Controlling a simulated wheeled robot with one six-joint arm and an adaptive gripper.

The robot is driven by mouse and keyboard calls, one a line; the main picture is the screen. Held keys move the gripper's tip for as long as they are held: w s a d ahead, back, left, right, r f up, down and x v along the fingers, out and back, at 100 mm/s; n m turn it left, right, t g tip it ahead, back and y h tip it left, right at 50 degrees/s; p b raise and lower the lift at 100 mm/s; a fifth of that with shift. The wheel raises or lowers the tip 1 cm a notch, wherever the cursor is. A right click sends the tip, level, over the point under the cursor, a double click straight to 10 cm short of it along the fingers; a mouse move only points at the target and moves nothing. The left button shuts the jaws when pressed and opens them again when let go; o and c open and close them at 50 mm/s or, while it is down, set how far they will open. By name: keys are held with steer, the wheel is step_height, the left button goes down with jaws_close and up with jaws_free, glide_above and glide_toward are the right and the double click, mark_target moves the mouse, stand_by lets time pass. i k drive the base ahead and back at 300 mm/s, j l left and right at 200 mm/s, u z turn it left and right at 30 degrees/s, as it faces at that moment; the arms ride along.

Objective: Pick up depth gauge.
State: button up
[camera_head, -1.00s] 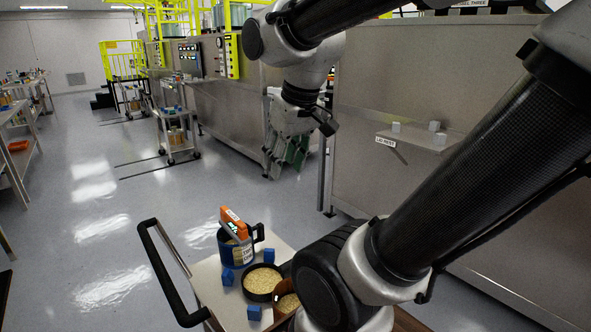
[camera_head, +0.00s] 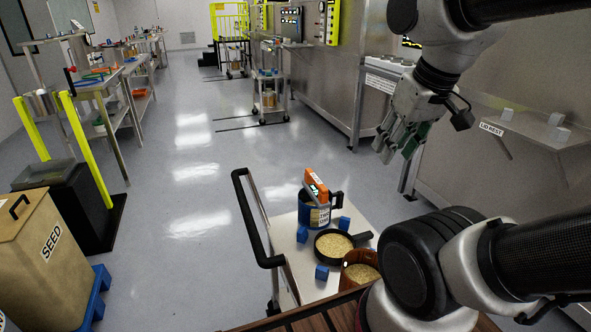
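An orange device (camera_head: 316,184) with a dark display and a white label sits tilted in the top of a blue container (camera_head: 316,214) on the cart. It may be the depth gauge; its label is too small to read. My gripper (camera_head: 396,154) hangs pointing down at the upper right, well above and to the right of the device. Its fingers are apart, with green pads, and nothing shows between them.
The cart (camera_head: 305,272) also holds a pan of grain (camera_head: 334,246), a brown pot of grain (camera_head: 361,271) and several blue cubes. A lid rest shelf (camera_head: 530,130) is at right. Open floor lies beyond the cart.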

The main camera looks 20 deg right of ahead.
mark_target(316, 191)
steer(key=k+l+u, duration=0.25)
steer(key=k+l, duration=0.2)
steer(key=k, duration=0.3)
steer(key=l+u, duration=0.15)
steer(key=l, duration=0.25)
steer(key=k+l+u, duration=0.1)
steer(key=l, duration=0.3)
steer(key=k+l+u, duration=0.15)
steer(key=l, duration=0.2)
steer(key=i+l+u, duration=0.15)
steer(key=l, duration=0.3)
steer(key=i+l+u, duration=0.1)
steer(key=l, duration=0.35)
steer(key=i+l+u, duration=0.15)
steer(key=l, duration=0.3)
steer(key=i+l, duration=0.1)
steer(key=l, duration=0.15)
steer(key=i+l, duration=0.1)
steer(key=l, duration=0.2)
steer(key=i+u, duration=0.05)
